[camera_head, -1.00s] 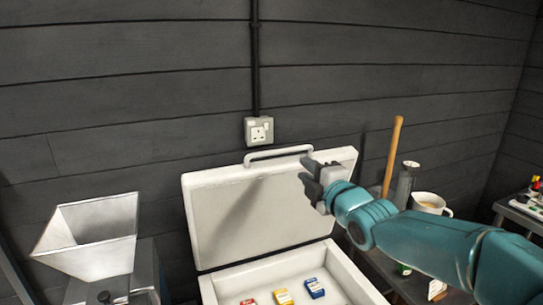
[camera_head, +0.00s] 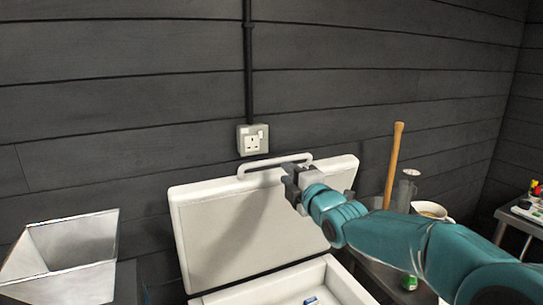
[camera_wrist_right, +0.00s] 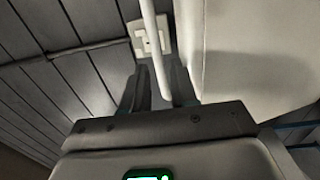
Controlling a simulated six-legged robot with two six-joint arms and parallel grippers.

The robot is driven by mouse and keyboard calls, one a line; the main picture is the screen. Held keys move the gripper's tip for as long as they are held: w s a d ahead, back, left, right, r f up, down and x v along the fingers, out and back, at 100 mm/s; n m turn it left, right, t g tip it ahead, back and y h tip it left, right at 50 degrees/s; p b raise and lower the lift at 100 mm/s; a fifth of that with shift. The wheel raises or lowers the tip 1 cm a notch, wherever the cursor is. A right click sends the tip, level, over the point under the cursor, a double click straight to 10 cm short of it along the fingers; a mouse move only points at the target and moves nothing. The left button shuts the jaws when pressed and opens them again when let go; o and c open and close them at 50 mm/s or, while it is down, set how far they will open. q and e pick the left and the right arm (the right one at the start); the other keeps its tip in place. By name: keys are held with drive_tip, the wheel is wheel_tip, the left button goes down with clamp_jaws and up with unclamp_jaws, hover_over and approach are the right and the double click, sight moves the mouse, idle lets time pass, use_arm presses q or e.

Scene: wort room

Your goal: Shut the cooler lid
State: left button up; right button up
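The white cooler (camera_head: 334,285) stands at the bottom middle in the head view. Its lid (camera_head: 235,235) stands raised, leaning back toward the wall, with a white bar handle (camera_head: 262,162) along its top edge. My right gripper (camera_head: 289,182) is at the right end of that handle. In the right wrist view the handle (camera_wrist_right: 152,40) runs down between the two dark fingers of my right gripper (camera_wrist_right: 160,90). Whether they press on the bar cannot be told. The lid also shows at the right of that view (camera_wrist_right: 245,60). My left gripper is not in view.
A wall socket (camera_head: 252,140) and cable are just above the handle. A metal hopper (camera_head: 65,260) stands left of the cooler. A wooden-handled tool (camera_head: 394,165), a grey cylinder and a mug (camera_head: 430,210) stand on the right. A blue packet (camera_head: 311,301) lies inside the cooler.

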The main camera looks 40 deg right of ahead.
sight(277, 163)
drive_tip(key=p+x, duration=0.1)
drive_tip(key=x, duration=0.3)
drive_tip(key=p+x, duration=0.2)
drive_tip(key=x, duration=0.2)
drive_tip(key=shift+w+r, duration=0.25)
drive_tip(key=shift+w, duration=0.1)
drive_tip(key=shift+w+r, duration=0.1)
drive_tip(key=shift+w, duration=0.2)
drive_tip(key=shift+w+d, duration=0.15)
drive_tip(key=shift+w, duration=0.05)
clamp_jaws()
